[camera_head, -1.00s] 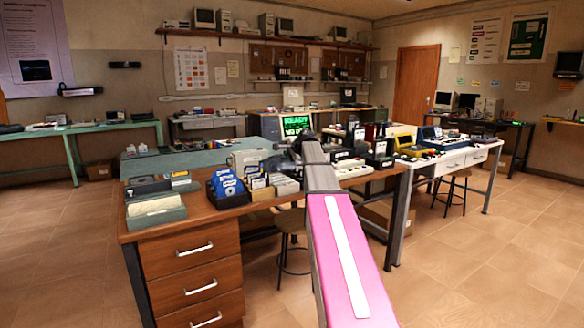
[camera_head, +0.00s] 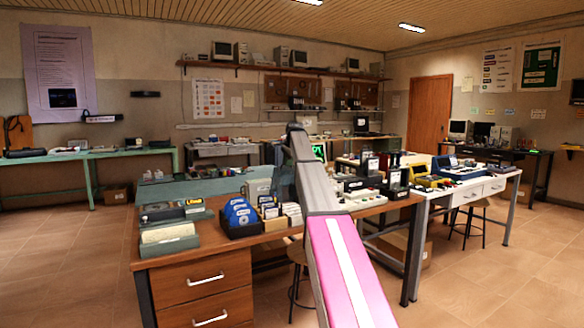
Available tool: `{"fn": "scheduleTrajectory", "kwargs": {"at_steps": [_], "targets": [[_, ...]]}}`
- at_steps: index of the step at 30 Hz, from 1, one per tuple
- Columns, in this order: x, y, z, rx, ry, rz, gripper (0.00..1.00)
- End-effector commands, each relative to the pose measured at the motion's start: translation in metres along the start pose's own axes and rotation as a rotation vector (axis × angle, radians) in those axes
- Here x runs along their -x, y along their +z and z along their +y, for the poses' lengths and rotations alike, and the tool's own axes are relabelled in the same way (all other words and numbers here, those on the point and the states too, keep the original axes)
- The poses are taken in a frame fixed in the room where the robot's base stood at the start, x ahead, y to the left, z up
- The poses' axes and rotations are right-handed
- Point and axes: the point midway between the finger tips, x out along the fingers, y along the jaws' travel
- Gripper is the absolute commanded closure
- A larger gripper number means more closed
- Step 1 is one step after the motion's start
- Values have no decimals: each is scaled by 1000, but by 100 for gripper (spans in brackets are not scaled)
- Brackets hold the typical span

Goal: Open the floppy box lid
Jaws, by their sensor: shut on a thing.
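A black floppy box (camera_head: 238,230) stands on the front part of the wooden desk, with blue disks upright in it. Just right of it are lighter containers with upright cards or disks (camera_head: 270,210), and a grey upright panel (camera_head: 257,188) stands behind them. I cannot tell whether this panel is a lid. A grey-green case (camera_head: 169,243) with a pale top lies at the left end of the desk. My arm rises through the middle of the picture, right of these boxes. My gripper is hidden beyond the arm, so its hold does not show.
The wooden desk (camera_head: 200,262) has drawers at its front left. Right of my arm, several black boxes and devices crowd the tables, including a blue case (camera_head: 455,166). Stools (camera_head: 477,215) stand below. Floor is free at left and right.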

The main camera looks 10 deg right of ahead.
Motion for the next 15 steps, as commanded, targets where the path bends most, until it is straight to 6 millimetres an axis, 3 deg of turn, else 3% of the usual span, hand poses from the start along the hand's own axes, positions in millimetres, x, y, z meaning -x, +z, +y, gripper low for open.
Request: {"fn": "scheduleTrajectory", "kwargs": {"at_steps": [3, 8, 15], "targets": [[-6, -1, -25, 3, 30, -2, 100], [-15, 0, -48, 4, 135, -4, 100], [-31, 0, -74, 5, 131, -3, 100]]}}
